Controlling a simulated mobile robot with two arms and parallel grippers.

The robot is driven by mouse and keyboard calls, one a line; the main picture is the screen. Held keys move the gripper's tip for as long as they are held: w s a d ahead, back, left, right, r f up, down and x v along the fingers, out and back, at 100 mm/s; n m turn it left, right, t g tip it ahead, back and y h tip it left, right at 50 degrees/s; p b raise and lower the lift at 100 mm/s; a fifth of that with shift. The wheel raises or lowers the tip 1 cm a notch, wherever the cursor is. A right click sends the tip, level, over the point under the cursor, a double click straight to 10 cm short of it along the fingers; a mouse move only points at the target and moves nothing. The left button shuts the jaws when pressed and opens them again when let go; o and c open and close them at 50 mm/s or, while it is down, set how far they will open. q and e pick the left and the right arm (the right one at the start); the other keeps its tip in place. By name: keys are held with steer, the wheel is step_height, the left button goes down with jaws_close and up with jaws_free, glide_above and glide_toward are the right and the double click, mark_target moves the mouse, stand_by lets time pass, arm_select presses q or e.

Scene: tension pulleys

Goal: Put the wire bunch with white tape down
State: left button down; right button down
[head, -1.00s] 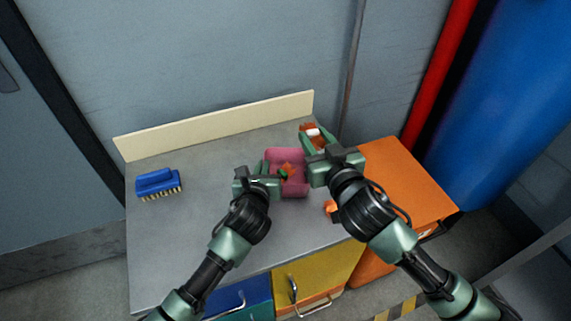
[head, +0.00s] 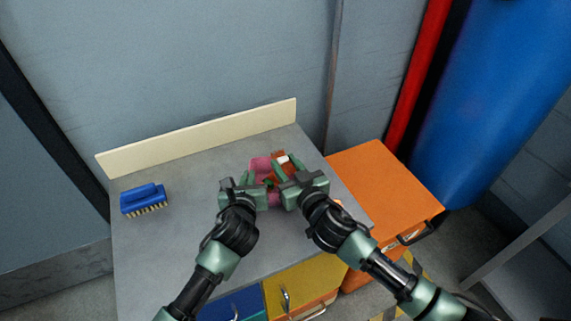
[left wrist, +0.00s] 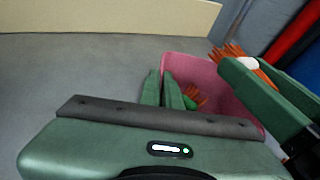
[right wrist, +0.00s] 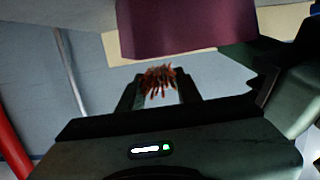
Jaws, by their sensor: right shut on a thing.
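The wire bunch with white tape (head: 280,156) is orange-brown with a white band. My right gripper (head: 287,168) is shut on it and holds it at the back right part of the pink bin (head: 260,164). In the right wrist view the wire ends (right wrist: 159,78) stick out beyond the fingers. In the left wrist view the bunch (left wrist: 230,53) shows over the bin's far right rim. My left gripper (left wrist: 162,90) has its fingers close together at the bin's left side. Inside the bin lies a bunch with green tape (left wrist: 191,101). The grippers hide much of the bin.
The grey tabletop (head: 170,245) is clear on the left, except for a blue brush (head: 144,198). A cream board (head: 200,138) edges the back. An orange cabinet (head: 385,190) stands at the right. Drawers with handles are below the front edge.

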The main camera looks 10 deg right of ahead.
steer(key=shift+f, duration=0.25)
steer(key=shift+f, duration=0.3)
steer(key=c, duration=1)
jaws_free()
steer(key=shift+o, duration=0.2)
